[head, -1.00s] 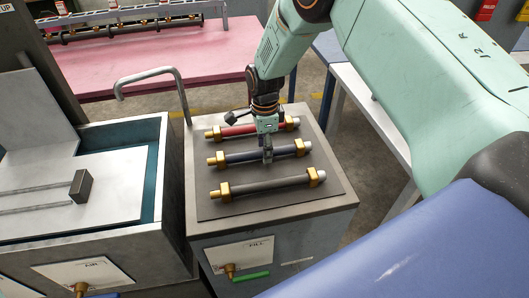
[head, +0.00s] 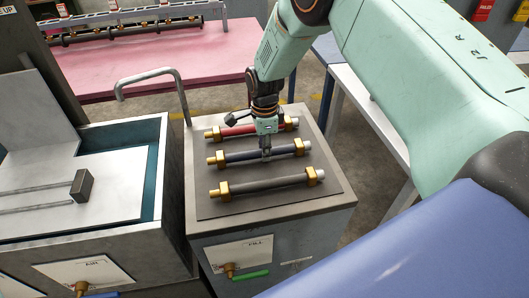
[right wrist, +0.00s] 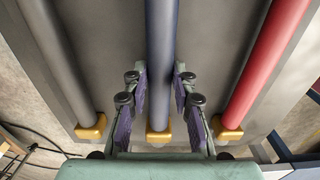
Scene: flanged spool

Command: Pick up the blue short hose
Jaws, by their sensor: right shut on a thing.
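The blue short hose (head: 238,157) lies in the middle of three hoses on a dark mat, with brass fittings at both ends. My right gripper (head: 265,154) is over its middle, shut on it. In the right wrist view the blue hose (right wrist: 162,45) runs between the two fingers of my right gripper (right wrist: 160,88), and a brass fitting shows beyond them. The hose still lies level with its neighbours on the mat. My left gripper is not in view.
A red hose (head: 240,130) lies behind the blue one and a black hose (head: 268,184) in front, both close and parallel. The mat (head: 215,209) lies on a metal cabinet top. A bent metal pipe (head: 150,76) rises at the cabinet's back left. A sink-like basin (head: 158,180) stands left.

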